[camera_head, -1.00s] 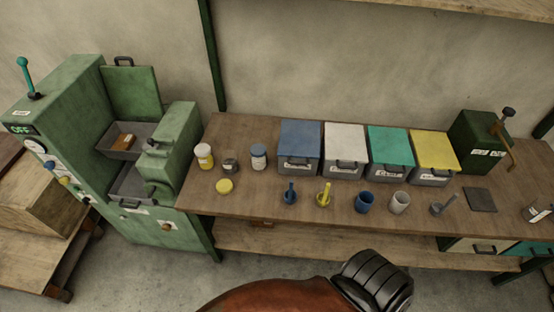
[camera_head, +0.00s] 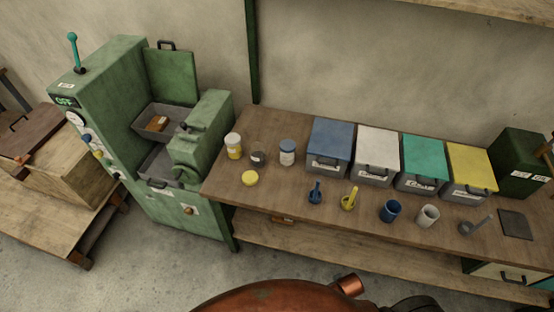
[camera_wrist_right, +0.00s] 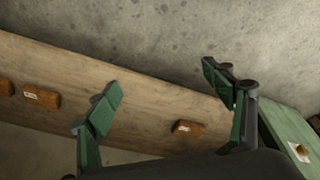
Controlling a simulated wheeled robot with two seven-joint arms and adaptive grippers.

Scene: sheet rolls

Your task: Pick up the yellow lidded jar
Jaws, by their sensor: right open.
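A jar with a yellow band and a pale lid (camera_head: 234,147) stands upright at the left end of the workbench in the head view. A flat round yellow lid-like piece (camera_head: 250,178) lies in front of it. A small dark jar (camera_head: 257,158) stands beside it, and a white jar with a blue lid (camera_head: 287,152) stands further right. My right gripper (camera_wrist_right: 163,90) is open and empty in the right wrist view, with a wooden shelf board behind its fingers. No jar shows in that view. Neither gripper shows in the head view.
Lidded bins (camera_head: 330,145) in several colours line the back of the bench (camera_head: 300,212). Scoops and cups stand in front of them. A green machine (camera_head: 125,120) adjoins the bench's left end. The right wrist view shows brown labelled blocks (camera_wrist_right: 188,128) on the board.

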